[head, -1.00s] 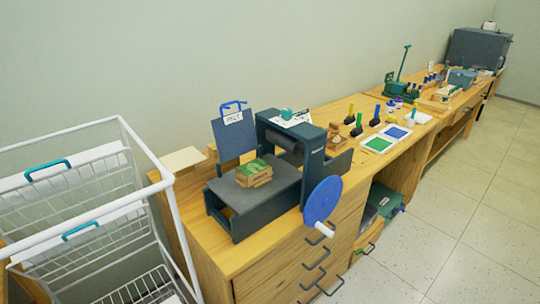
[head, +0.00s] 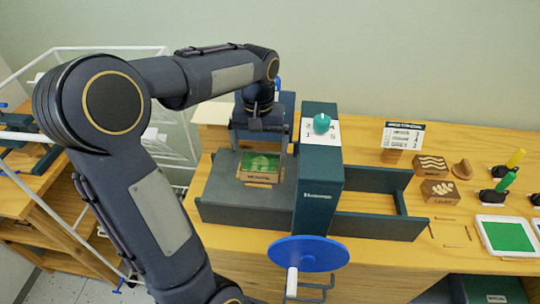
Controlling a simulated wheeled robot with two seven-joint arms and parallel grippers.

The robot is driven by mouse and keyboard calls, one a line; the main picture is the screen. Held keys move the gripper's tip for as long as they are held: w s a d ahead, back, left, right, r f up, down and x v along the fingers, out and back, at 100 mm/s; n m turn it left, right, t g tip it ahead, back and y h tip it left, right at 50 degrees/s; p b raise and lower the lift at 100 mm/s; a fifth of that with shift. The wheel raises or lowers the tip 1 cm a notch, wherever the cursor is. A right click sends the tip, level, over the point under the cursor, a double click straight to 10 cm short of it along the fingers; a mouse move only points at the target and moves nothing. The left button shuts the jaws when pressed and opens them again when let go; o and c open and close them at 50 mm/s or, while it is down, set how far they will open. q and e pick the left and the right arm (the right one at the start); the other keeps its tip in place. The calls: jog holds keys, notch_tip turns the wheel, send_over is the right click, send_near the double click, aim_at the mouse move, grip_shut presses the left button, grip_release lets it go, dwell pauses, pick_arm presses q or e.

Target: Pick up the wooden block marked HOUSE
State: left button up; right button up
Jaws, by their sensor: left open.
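A wooden block with a green top (head: 261,163) lies on the dark bed of the press (head: 222,188). Its front label is too small to read. My left gripper (head: 259,140) is open, pointing down above the back of the bed, just behind this block in the picture and apart from it. Two more wooden blocks stand on the table to the right: one with pale wavy lines (head: 431,166) and one with pale rounded shapes (head: 440,191). I cannot read HOUSE on any block. My right gripper is not in view.
The teal press frame (head: 318,190) with a blue handwheel (head: 308,254) stands right of the bed. A small sign (head: 403,134), stampers and a green ink pad (head: 508,236) are farther right. A white wire rack (head: 88,55) is behind my left arm.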

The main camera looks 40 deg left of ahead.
aim_at(261, 159)
pick_arm(q)
jog(key=f, duration=0.4)
jog(key=w+f, duration=0.1)
jog(key=f, duration=0.1)
jog(key=shift+a+f+p, duration=0.2)
jog(key=shift+f+p, duration=0.05)
jog(key=shift+p, duration=0.05)
jog(key=shift+s+f, duration=0.1)
jog(key=shift+f, duration=0.3)
jog(key=c, duration=0.8)
jog(key=shift+r, duration=0.15)
